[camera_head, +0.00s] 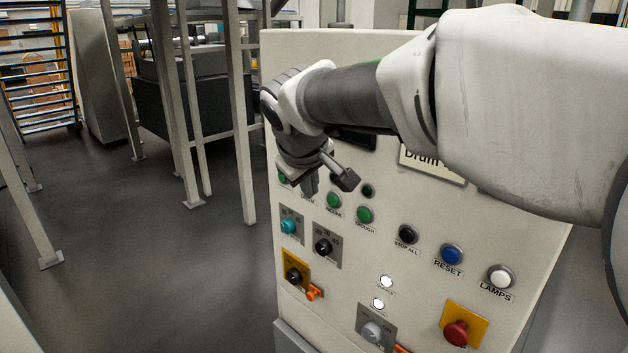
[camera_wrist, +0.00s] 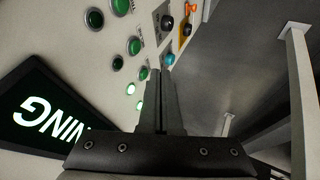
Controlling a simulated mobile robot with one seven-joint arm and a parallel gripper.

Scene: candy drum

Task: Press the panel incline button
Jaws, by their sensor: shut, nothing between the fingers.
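The control panel (camera_head: 400,250) is a cream upright box face with rows of buttons. Green buttons sit in its upper left part, among them one (camera_head: 334,200) and another (camera_head: 364,214) to its lower right; their small labels are hard to read, so I cannot tell for sure which is incline. My gripper (camera_head: 308,188) is shut and empty, in front of the panel's upper left, and hides part of that row. In the wrist view my shut fingers (camera_wrist: 162,75) point along the panel beside green buttons (camera_wrist: 134,45). I cannot tell whether they touch anything.
Below are a teal knob (camera_head: 289,226), a black knob (camera_head: 323,246) and a red mushroom button (camera_head: 456,332). Black (camera_head: 408,233), blue (camera_head: 452,254) and white (camera_head: 500,277) buttons sit to the right. Metal frame legs (camera_head: 240,130) stand left, with open floor (camera_head: 140,250).

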